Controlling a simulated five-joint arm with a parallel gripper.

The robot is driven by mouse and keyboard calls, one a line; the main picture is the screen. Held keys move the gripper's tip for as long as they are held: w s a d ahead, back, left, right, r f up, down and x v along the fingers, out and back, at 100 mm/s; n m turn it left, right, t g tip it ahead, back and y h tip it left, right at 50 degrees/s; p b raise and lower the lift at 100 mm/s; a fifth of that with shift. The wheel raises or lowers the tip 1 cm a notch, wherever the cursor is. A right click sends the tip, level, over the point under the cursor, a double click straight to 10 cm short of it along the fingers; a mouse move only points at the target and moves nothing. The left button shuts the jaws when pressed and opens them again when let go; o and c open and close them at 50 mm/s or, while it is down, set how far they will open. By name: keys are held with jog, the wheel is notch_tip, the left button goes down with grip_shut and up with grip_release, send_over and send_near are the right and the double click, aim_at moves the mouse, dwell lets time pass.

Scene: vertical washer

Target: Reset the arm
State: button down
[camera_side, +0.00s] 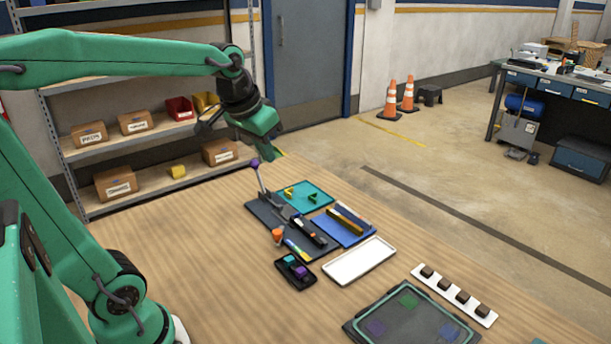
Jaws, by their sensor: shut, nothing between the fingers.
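My green arm reaches in from the left, and my gripper (281,153) hangs above the far edge of the wooden table (220,262). Its fingers are shut and empty, pointing down and to the right. It is apart from everything on the table. Just below it in the picture is a purple knob (255,163) on a thin grey rod, which leans up from a dark tray (262,211). No washer can be made out at this size.
A teal tray (322,188), blue tray (352,236), white tray (360,261) and small black tray (281,273) with cubes cluster mid-table. An orange piece (277,235) stands nearby. A dark panel (410,315) and a white strip (448,292) with dark blocks lie right. The table's left side is clear.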

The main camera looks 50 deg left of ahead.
jog(key=s+d+f+m+t+h, duration=0.1)
jog(key=s+d+f, duration=0.3)
jog(key=s+d, duration=0.3)
jog(key=shift+s+d+m, duration=0.15)
jog(key=shift+s+m, duration=0.25)
jog(key=shift+s, duration=1.6)
